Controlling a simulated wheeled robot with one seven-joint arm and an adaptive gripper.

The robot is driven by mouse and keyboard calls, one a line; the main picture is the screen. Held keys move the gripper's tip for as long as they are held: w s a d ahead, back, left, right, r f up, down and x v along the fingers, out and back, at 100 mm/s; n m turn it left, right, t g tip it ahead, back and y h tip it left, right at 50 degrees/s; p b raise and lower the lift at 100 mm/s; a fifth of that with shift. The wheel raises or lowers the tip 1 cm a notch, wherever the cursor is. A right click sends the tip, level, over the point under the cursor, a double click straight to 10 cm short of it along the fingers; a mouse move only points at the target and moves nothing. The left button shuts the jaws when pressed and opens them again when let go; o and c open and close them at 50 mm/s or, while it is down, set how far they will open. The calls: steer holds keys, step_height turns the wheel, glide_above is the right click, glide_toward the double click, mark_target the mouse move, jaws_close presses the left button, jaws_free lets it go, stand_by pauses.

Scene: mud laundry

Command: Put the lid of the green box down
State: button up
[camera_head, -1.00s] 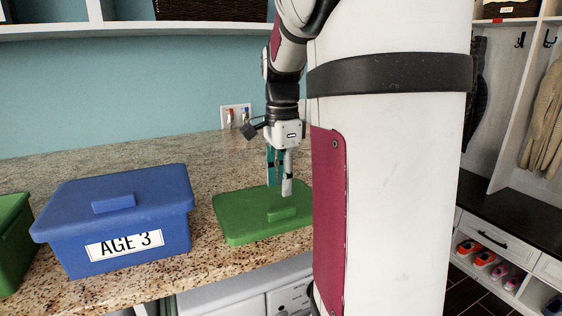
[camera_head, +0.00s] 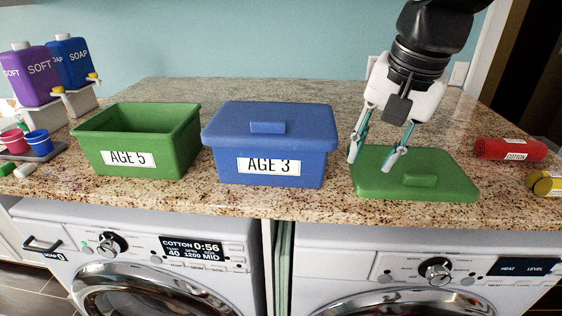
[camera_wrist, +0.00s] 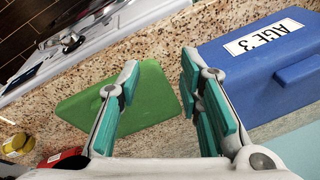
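The green lid (camera_head: 440,184) lies flat on the granite counter, handle up, right of the blue box. It also shows in the wrist view (camera_wrist: 150,95). The green box (camera_head: 140,165), labelled AGE 5, stands open on the counter left of the blue box. My gripper (camera_head: 374,162) is open and empty, over the left part of the lid and away from its handle (camera_head: 420,180). In the wrist view its two fingers (camera_wrist: 165,85) are spread apart with nothing between them. I cannot tell whether a fingertip touches the lid.
The blue box (camera_head: 310,165), labelled AGE 3, has its lid on and stands close left of my gripper. A red bottle (camera_head: 510,149) and a yellow one (camera_head: 545,184) lie to the right. Soap dispensers (camera_head: 72,65) stand at the far left. The counter behind the boxes is clear.

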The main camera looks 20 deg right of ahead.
steer(key=s+a+f+n+t, duration=0.2)
steer(key=s+a+f+n, duration=0.2)
steer(key=a+n, duration=0.5)
steer(key=shift+s+f+n, duration=0.3)
steer(key=shift+s+n, duration=0.2)
steer(key=shift+s, duration=0.55)
